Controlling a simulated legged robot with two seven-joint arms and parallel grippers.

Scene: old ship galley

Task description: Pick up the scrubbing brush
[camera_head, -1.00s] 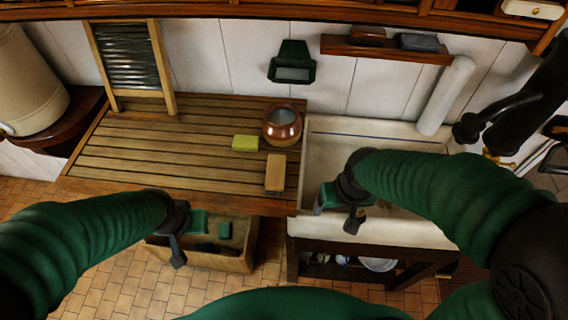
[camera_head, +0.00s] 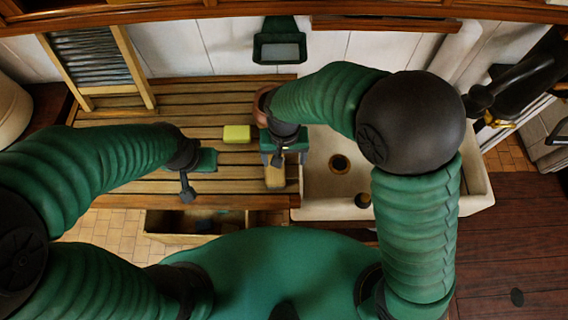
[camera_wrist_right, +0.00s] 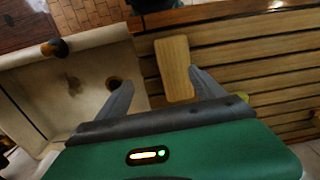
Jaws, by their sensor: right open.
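The scrubbing brush (camera_head: 275,178) is a tan wooden block lying on the slatted wooden counter (camera_head: 150,187) near its front right corner. In the head view my right gripper (camera_head: 277,157) is over the brush and hides its far part. In the right wrist view the brush (camera_wrist_right: 175,68) shows between the two spread fingers of my right gripper (camera_wrist_right: 160,78), nearer the right finger. The right gripper is open and empty. My left gripper (camera_head: 196,178) is over the counter's front part, left of the brush; its finger opening cannot be made out.
A yellow-green sponge (camera_head: 237,133) lies left of the right gripper. A copper pot (camera_head: 261,104) stands behind it, partly hidden by my right arm. A pale sink (camera_head: 322,180) adjoins the counter on the right. A washboard (camera_head: 92,62) stands at the back left.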

